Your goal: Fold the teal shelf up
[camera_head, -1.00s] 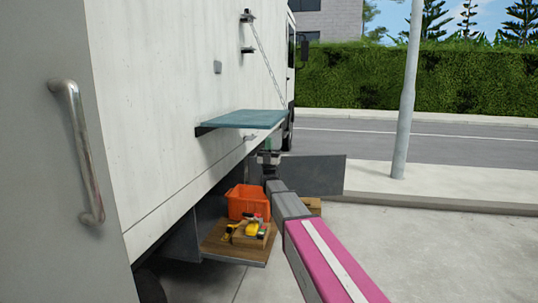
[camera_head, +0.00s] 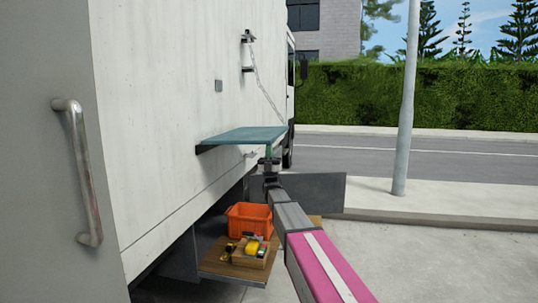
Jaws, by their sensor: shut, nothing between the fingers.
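The teal shelf (camera_head: 243,135) juts out roughly level from the side of the white truck (camera_head: 150,110). A thin chain (camera_head: 268,92) runs from a bracket on the wall down toward the shelf's far end. My gripper (camera_head: 269,153) is at the shelf's outer front corner, just below its edge, with its fingers pointing up. It is shut and holds nothing. The fingertips are small and partly lost against the shelf edge, so I cannot tell whether they touch it.
Below, an orange crate (camera_head: 249,222) and a wooden tray of tools (camera_head: 250,252) rest on a low wooden platform (camera_head: 232,274). A dark panel (camera_head: 318,191) stands behind my arm. A grey pole (camera_head: 406,110) is at the right. Open pavement (camera_head: 430,258) lies right of the truck.

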